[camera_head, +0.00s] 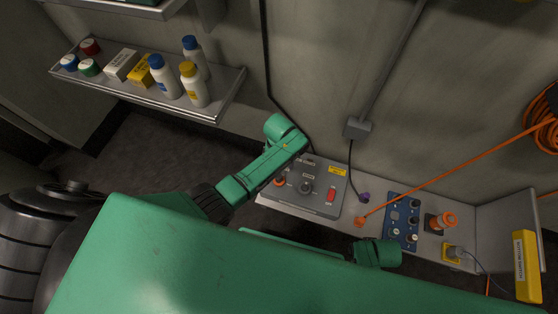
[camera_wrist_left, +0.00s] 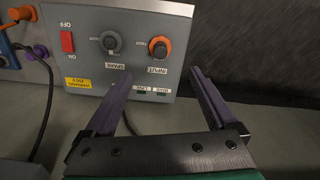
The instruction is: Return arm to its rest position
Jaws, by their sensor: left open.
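My left gripper (camera_wrist_left: 162,70) shows in the left wrist view with its two dark purple fingers spread apart and nothing between them. The fingertips are in front of the grey control box, near its printed lower edge in that view; I cannot tell whether they touch it. In the head view my green left arm (camera_head: 262,172) reaches over the left part of the bench, and its gripper is hidden. The control box (camera_head: 325,204) carries knobs and a red switch (camera_head: 331,196), which also shows in the left wrist view (camera_wrist_left: 67,42). My right gripper is not in view.
A shelf (camera_head: 140,94) with bottles and small boxes hangs at upper left. On the bench are a purple plug (camera_head: 364,197), a blue panel (camera_head: 402,221) and an orange connector (camera_head: 446,219). An orange cable (camera_head: 455,176) crosses above. A yellow box (camera_head: 526,266) stands at right.

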